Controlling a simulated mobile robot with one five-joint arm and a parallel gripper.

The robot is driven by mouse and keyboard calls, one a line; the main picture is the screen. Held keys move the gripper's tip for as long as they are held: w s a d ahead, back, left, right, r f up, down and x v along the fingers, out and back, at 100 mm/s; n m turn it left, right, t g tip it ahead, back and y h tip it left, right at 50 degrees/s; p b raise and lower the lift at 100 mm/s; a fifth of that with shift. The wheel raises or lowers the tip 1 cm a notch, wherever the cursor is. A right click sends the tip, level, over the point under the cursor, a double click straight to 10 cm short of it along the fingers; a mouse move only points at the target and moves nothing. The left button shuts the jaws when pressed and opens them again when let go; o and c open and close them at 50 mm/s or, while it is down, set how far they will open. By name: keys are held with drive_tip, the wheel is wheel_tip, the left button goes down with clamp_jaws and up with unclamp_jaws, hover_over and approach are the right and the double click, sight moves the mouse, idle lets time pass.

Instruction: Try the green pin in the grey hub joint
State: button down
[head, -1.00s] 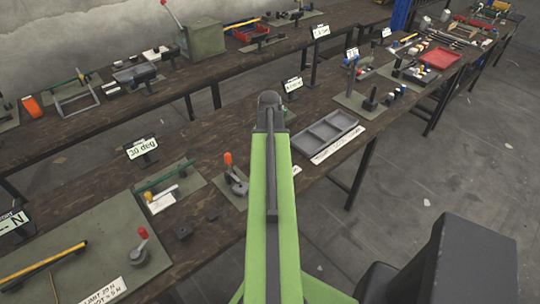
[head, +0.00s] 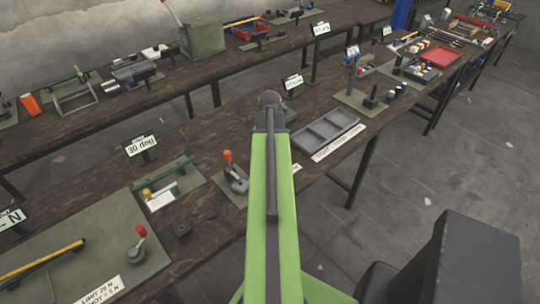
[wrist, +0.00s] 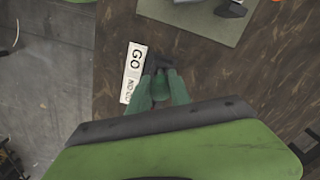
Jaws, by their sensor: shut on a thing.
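My gripper (wrist: 160,84) is seen from above in the wrist view, its greenish fingers shut on a small dark green piece (wrist: 160,88), which seems to be the green pin. The fingers hide most of it. Just beyond the tips is a dark patch on the wood that I cannot make out. A grey fixture with an orange handle stands on a green mat in the head view (head: 236,182). A grey part on a mat also shows at the top of the wrist view (wrist: 230,8). I cannot tell whether it is the hub joint. My arm hides the gripper in the head view.
A white GO / NO-GO card (wrist: 132,73) lies just left of the fingers, near the bench edge. A grey compartment tray (head: 328,131) is right of my arm. A 30 deg sign (head: 142,147) and a red-handled clamp (head: 138,248) are at left. Bare wood shows right of the fingers.

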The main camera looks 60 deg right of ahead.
drive_tip(key=shift+f+b, duration=1.15)
drive_tip(key=shift+f, duration=0.1)
drive_tip(key=c, duration=1.1)
unclamp_jaws()
drive_tip(key=shift+r, duration=0.1)
wheel_tip(320, 180, up, 17)
drive_tip(key=p, duration=1.7)
drive_tip(key=shift+r+p, duration=0.15)
drive_tip(key=shift+p, duration=0.15)
